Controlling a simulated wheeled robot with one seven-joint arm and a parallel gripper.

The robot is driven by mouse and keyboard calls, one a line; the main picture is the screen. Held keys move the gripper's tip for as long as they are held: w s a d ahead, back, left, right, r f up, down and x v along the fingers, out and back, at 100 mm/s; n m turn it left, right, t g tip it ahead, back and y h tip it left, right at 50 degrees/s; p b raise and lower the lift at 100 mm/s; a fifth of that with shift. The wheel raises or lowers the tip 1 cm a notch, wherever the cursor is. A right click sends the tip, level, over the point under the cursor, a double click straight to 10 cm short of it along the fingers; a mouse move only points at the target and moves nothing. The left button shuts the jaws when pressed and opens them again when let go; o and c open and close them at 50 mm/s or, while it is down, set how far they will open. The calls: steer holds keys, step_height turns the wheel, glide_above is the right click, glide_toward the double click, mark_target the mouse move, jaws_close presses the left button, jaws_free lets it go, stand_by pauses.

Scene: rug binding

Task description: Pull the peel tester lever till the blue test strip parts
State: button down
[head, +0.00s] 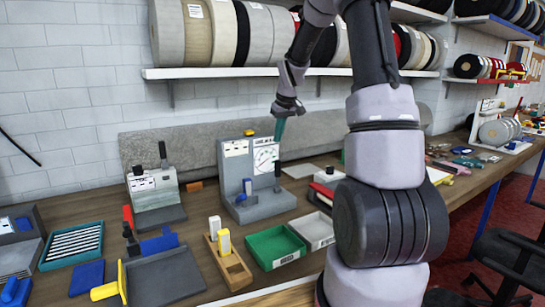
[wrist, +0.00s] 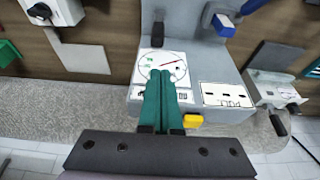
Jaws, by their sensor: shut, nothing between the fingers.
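The peel tester (head: 233,160) is a grey upright machine on the bench with a round dial (head: 265,157) on its face; it also shows upside down in the wrist view (wrist: 205,60).
A wooden holder (head: 237,270) with yellow-and-white blocks, a green tray (head: 275,258) and a white tray (head: 314,242) stand in front. A similar lever device (head: 155,192) stands left. A grey roll (head: 190,137) lies behind along the wall, below the shelf (head: 240,73).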

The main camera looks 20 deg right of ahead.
stand_by(0.3)
glide_above(278, 176)
steer(key=w, duration=0.3)
step_height(278, 176, down, 9)
steer(key=shift+s+a+f, duration=0.1)
steer(key=shift+a+f, duration=0.1)
steer(key=shift+a, duration=0.2)
